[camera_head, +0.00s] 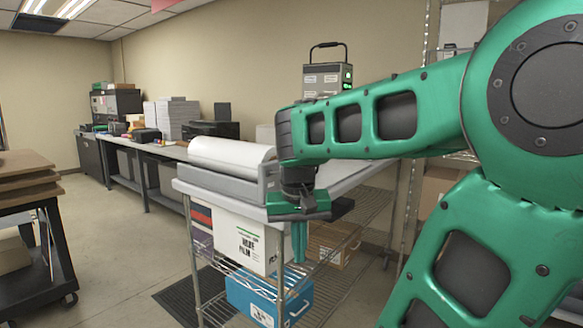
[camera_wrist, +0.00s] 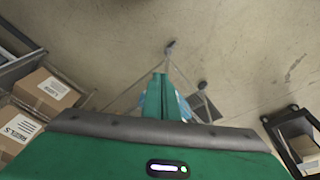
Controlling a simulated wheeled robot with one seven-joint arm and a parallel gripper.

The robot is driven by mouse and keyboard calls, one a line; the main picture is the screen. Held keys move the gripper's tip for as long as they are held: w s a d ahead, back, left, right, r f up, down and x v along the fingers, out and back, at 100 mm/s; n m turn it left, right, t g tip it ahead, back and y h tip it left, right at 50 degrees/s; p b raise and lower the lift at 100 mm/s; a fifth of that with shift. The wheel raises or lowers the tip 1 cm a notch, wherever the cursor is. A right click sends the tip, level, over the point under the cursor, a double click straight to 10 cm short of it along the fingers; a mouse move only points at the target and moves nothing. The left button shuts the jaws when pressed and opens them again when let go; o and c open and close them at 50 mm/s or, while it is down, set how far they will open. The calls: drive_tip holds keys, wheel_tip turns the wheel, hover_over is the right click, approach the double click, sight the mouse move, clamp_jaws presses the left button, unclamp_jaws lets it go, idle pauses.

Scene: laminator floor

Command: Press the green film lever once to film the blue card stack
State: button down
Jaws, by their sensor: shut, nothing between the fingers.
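My gripper (camera_head: 299,258) is shut and empty, pointing down in front of the near edge of the wire-shelf cart. In the wrist view its green fingers (camera_wrist: 167,82) are together, above the floor and the cart's lower parts. A grey machine with a large white film roll (camera_head: 232,157) lies on the cart top, left of my gripper. I cannot make out a green film lever apart from my own green arm. No blue card stack is recognisable; my arm hides part of the cart top.
The cart's lower shelves hold a white film box (camera_head: 245,243) and a blue box (camera_head: 268,297). A grey device with green lights (camera_head: 327,79) stands behind my arm. A dark cart with brown boards (camera_head: 22,178) is at left. Open floor lies between.

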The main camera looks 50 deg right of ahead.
drive_tip(key=w+d+r+m+h, duration=0.1)
drive_tip(key=w+d+r+m, duration=0.2)
drive_tip(key=r, duration=0.6)
drive_tip(key=w+d+r+m+t+h, duration=0.1)
drive_tip(key=w+d+r+m+h, duration=0.1)
drive_tip(key=w+d+r, duration=0.5)
drive_tip(key=w+d+r+m+t+h, duration=0.1)
drive_tip(key=w+d+r+m, duration=0.3)
drive_tip(key=w+r, duration=0.5)
wheel_tip(320, 180, up, 2)
drive_tip(key=shift+d+r+h, duration=0.25)
drive_tip(key=shift+d+h, duration=0.15)
drive_tip(key=shift+d, duration=0.05)
drive_tip(key=shift+w, duration=0.1)
drive_tip(key=shift+s+d+f, duration=0.1)
drive_tip(key=shift+s+f, duration=0.3)
drive_tip(key=shift+f, duration=1)
drive_tip(key=shift+s+a+f, duration=0.1)
drive_tip(key=shift+s+f, duration=0.3)
drive_tip(key=shift+f, duration=1.05)
drive_tip(key=shift+s+d+f, duration=0.1)
drive_tip(key=shift+s+f, duration=0.3)
drive_tip(key=shift+f, duration=1)
drive_tip(key=shift+f, duration=0.1)
drive_tip(key=shift+s+f, duration=0.2)
drive_tip(key=shift+f, duration=0.05)
